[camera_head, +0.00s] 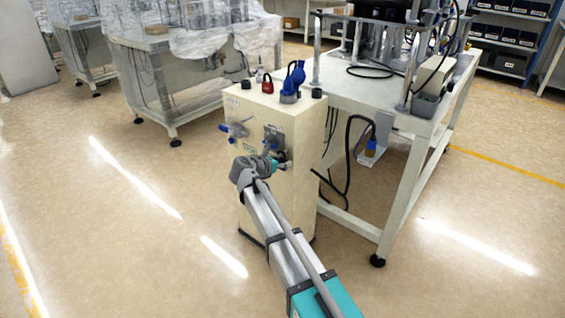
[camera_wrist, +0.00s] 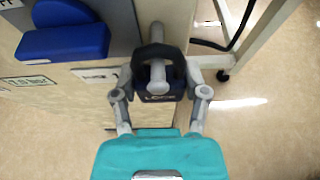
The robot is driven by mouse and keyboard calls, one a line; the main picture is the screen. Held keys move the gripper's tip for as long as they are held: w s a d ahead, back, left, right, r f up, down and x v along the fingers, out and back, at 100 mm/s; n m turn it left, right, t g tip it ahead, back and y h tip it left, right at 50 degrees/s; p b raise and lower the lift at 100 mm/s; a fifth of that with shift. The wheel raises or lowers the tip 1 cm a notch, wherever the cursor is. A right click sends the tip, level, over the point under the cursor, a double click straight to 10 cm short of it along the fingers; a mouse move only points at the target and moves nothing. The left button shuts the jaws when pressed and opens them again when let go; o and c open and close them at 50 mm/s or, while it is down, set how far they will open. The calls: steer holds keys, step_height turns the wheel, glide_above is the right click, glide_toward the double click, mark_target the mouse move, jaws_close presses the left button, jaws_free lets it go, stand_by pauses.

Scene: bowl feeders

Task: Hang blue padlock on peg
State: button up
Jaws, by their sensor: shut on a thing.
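In the wrist view the dark blue padlock (camera_wrist: 160,98) is between the two grey fingers of my gripper (camera_wrist: 160,80), which is shut on it. Its dark shackle (camera_wrist: 156,50) points away from my palm. A grey peg (camera_wrist: 158,73) shows within the shackle loop and seems to run through it; whether the shackle rests on it I cannot tell. In the head view my gripper (camera_head: 282,163) is at the front of the cream cabinet (camera_head: 262,190), close below a grey metal plate (camera_head: 270,136). The padlock is too small there to make out clearly.
A blue-handled fitting (camera_head: 236,130) sticks out left of the plate; a blue block (camera_wrist: 62,38) shows in the wrist view. A red padlock (camera_head: 267,85) and blue items (camera_head: 291,82) stand on the cabinet top. A white table (camera_head: 370,98) is close on the right.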

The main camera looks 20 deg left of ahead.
steer(key=o, duration=1.4)
steer(key=shift+c, duration=0.2)
steer(key=shift+s, duration=0.1)
steer(key=shift+p+v, duration=1.2)
steer(key=shift+v, duration=2.15)
